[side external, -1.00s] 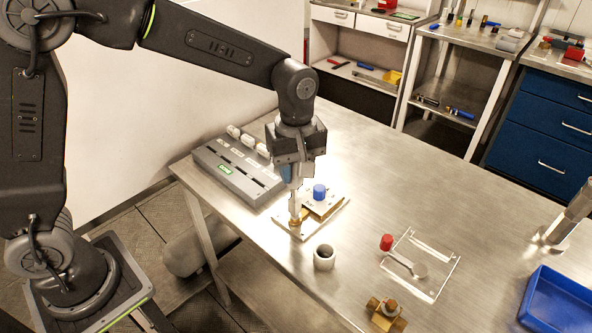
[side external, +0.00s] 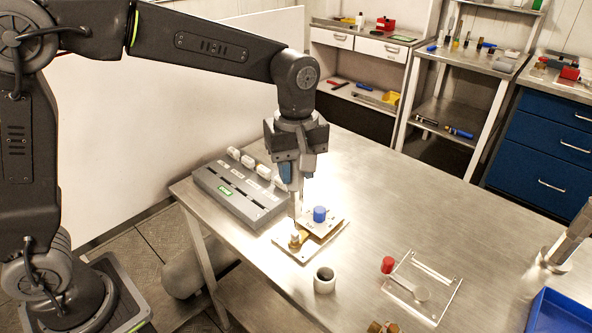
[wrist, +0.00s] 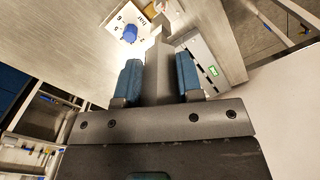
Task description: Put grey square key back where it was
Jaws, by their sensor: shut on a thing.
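The grey square key (wrist: 157,75) is a long grey bar between the blue finger pads of my gripper (wrist: 158,82). In the side external view my gripper (side external: 291,180) is shut on it, and the key points down (side external: 297,204). Its lower end is near the brass fitting (side external: 295,240) on a small plate (side external: 312,254); it appears just above the fitting. A grey slotted rack (side external: 226,207) with a green label lies to the left of my gripper.
A grey hollow cylinder (side external: 324,281) stands in front of the plate. A clear tray (side external: 437,286) lies to the right, with a red-capped piece (side external: 388,265) at its edge. A blue bin (side external: 562,318) is at the front right. The middle of the table is clear.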

